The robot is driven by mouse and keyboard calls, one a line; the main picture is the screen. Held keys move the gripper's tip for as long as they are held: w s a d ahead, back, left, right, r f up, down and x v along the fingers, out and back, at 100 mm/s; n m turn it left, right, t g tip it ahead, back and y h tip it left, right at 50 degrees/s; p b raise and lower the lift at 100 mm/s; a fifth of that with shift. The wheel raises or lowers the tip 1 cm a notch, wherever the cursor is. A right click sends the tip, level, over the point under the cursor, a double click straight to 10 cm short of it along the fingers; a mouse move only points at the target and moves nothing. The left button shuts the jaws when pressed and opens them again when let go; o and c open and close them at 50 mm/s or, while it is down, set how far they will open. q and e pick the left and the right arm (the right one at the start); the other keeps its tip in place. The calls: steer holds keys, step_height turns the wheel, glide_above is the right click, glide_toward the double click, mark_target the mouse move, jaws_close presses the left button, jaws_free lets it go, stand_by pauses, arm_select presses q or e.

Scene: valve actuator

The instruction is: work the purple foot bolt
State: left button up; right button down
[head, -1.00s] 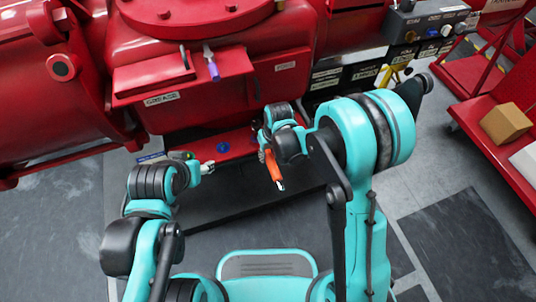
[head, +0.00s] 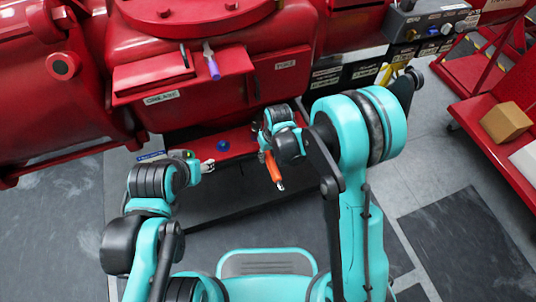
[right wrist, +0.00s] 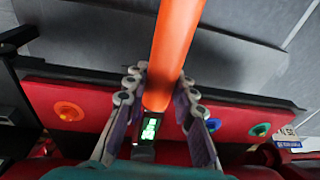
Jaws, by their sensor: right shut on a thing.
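I cannot make out the purple foot bolt in either view. The red foot ledge (right wrist: 239,116) in the right wrist view carries an orange bolt (right wrist: 68,110), a blue bolt (right wrist: 213,125) and a green bolt (right wrist: 260,130). The blue bolt (head: 222,145) also shows in the head view. My right gripper (right wrist: 160,90) is shut on an orange tool (right wrist: 176,40) with a lit green display.
The red machine body (head: 190,100) rises behind the ledge, with a protruding shelf and a purple-handled lever (head: 212,66). A red cart with a cardboard box (head: 506,122) stands at the right. The floor between is clear.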

steer(key=shift+f, duration=0.3)
steer(key=shift+a, duration=0.1)
steer(key=shift+s+a+m, duration=0.25)
steer(key=shift+a+m, duration=0.8)
steer(key=shift+m, duration=0.05)
steer(key=shift+a, duration=0.1)
steer(key=shift+a+m, duration=1)
steer(key=shift+a, duration=0.1)
steer(key=shift+a, duration=0.1)
steer(key=shift+w+a+m+t+h, duration=0.15)
steer(key=shift+a+m+t+h, duration=0.2)
steer(key=shift+a+m, duration=0.75)
